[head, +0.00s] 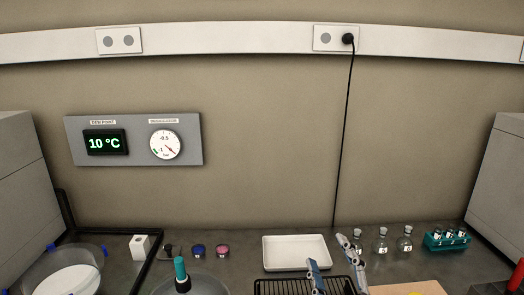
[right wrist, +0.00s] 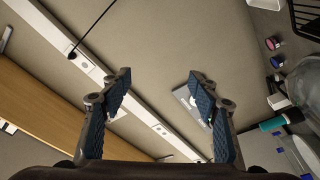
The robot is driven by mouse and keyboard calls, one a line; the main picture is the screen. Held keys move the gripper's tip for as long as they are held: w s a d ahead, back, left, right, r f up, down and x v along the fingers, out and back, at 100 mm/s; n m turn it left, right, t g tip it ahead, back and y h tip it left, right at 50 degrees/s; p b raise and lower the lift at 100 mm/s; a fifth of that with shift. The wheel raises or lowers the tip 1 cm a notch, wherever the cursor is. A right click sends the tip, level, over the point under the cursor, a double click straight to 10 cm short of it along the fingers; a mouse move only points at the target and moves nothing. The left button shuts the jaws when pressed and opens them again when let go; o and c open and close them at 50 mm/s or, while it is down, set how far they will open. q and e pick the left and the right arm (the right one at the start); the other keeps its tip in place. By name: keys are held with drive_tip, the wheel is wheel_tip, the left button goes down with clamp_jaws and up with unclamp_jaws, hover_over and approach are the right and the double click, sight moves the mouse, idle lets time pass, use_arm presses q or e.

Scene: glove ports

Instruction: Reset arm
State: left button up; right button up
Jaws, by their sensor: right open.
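My right gripper (head: 328,252) comes up from the bottom edge of the head view, right of the middle. Its two fingers are spread, with nothing between them. In the right wrist view the gripper (right wrist: 158,78) is also open and empty, facing the back wall and its socket rail (right wrist: 120,100). In the head view the fingers overlap the area of a black wire rack (head: 280,285) and the right end of a white tray (head: 296,252); whether they touch anything cannot be told. My left gripper is not in view.
Several small bottles (head: 382,246) and a teal vial rack (head: 447,241) stand to the right. Blue (head: 198,251) and pink (head: 223,251) lidded pots, a white block (head: 140,246) and a clear round vessel (head: 62,270) are to the left. A cable (head: 343,140) hangs down the wall.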

drive_tip(key=s+d+f+m+g+h, duration=0.2)
drive_tip(key=f, duration=0.4)
drive_tip(key=s+d+f+m+g+h, duration=0.1)
drive_tip(key=s+d+f+m+g, duration=0.15)
drive_tip(key=f, duration=0.35)
drive_tip(key=s+d+f+m+g, duration=0.1)
drive_tip(key=s+f+m+g, duration=0.2)
drive_tip(key=s+f+g, duration=0.55)
drive_tip(key=s+d+f+m+g, duration=0.1)
drive_tip(key=s+f+m+g, duration=0.2)
drive_tip(key=s+f, duration=1)
drive_tip(key=s+f+g, duration=0.1)
drive_tip(key=s+f, duration=0.2)
drive_tip(key=f, duration=2)
drive_tip(key=s+d+f+n+g, duration=0.1)
drive_tip(key=s+d+f, duration=0.2)
drive_tip(key=s+f, duration=1.3)
drive_tip(key=shift+s+f, duration=0.35)
drive_tip(key=shift+s, duration=0.5)
